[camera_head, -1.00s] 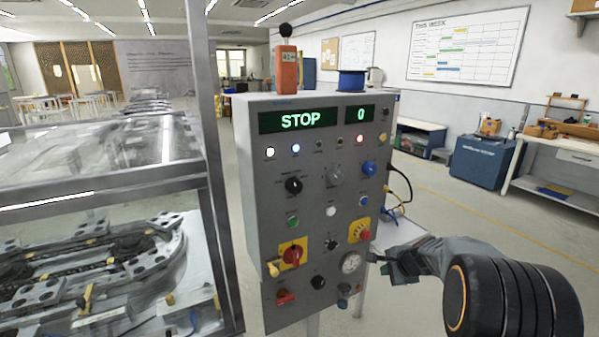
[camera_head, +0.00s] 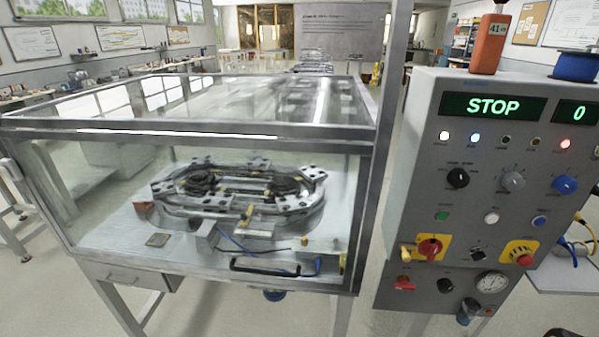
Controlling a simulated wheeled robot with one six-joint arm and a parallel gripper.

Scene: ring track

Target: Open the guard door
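The guard door (camera_head: 110,210) is the clear front panel of a grey-framed enclosure at the left and middle. It looks closed. A black bar handle (camera_head: 278,268) sits low on its right half. Behind the clear panel, an oval ring track (camera_head: 240,195) with dark and metal parts lies on a light plate. My gripper is not in view. Only a small dark piece shows at the bottom right edge, and I cannot tell which part it is.
A grey control panel (camera_head: 400,215) stands right of the enclosure, its display (camera_head: 493,106) reading STOP and 0. It has a red-yellow switch (camera_head: 430,248) and a red button (camera_head: 524,258). An orange device (camera_head: 489,43) and a blue spool (camera_head: 576,66) sit on top.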

